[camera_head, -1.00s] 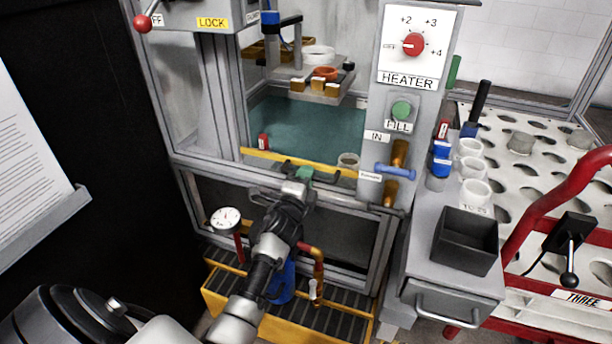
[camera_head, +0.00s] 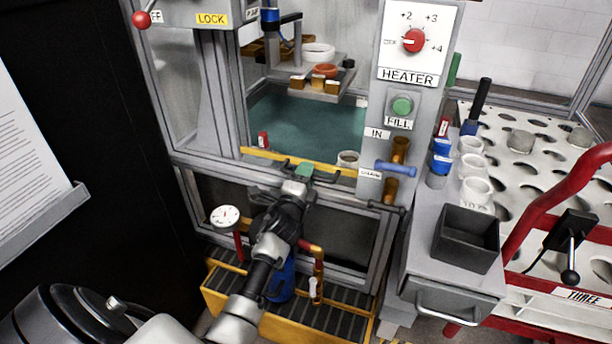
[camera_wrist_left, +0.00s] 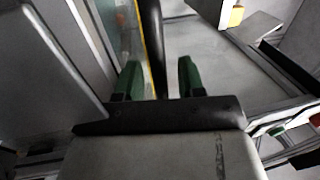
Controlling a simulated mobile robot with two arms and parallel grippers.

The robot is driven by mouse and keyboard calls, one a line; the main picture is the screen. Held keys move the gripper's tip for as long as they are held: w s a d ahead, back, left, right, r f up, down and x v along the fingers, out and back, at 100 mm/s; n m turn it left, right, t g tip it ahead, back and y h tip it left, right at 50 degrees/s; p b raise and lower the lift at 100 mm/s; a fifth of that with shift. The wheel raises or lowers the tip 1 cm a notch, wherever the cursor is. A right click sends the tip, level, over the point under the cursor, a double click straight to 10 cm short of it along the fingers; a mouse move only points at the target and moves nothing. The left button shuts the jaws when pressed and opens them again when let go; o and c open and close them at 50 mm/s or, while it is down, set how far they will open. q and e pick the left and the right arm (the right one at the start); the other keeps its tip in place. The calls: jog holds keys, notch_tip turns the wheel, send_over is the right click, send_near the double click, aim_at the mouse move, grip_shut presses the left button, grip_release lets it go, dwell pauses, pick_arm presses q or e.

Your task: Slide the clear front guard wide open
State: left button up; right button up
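The clear front guard (camera_head: 262,152) shows as a yellow-edged strip across the machine's front opening; its clear pane is hard to make out. A dark bar handle (camera_head: 325,176) sits along this yellow edge. My left gripper (camera_head: 304,171) is at the handle, reaching up from below. In the left wrist view, its two green fingers (camera_wrist_left: 159,78) stand apart with the dark bar (camera_wrist_left: 154,40) between them. A gap shows between the bar and the right finger. The guard's yellow edge and pane (camera_wrist_left: 126,35) run beside the bar there. My right gripper is not in view.
Behind the guard is a teal-floored tank (camera_head: 310,118) with a hanging rack of parts (camera_head: 322,85). The heater panel (camera_head: 412,50) stands right of the opening. A gauge (camera_head: 225,217) and yellow step (camera_head: 235,300) are below. A grey bin (camera_head: 466,238) is at right.

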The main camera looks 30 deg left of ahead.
pick_arm(q)
jog(key=shift+s, duration=0.1)
jog(key=p+v, duration=0.1)
jog(key=v, duration=0.8)
jog(key=shift+s+d, duration=0.1)
jog(key=shift+s, duration=0.2)
jog(key=shift+s+d+f, duration=0.1)
jog(key=shift+s+f, duration=0.05)
jog(key=shift+s, duration=0.35)
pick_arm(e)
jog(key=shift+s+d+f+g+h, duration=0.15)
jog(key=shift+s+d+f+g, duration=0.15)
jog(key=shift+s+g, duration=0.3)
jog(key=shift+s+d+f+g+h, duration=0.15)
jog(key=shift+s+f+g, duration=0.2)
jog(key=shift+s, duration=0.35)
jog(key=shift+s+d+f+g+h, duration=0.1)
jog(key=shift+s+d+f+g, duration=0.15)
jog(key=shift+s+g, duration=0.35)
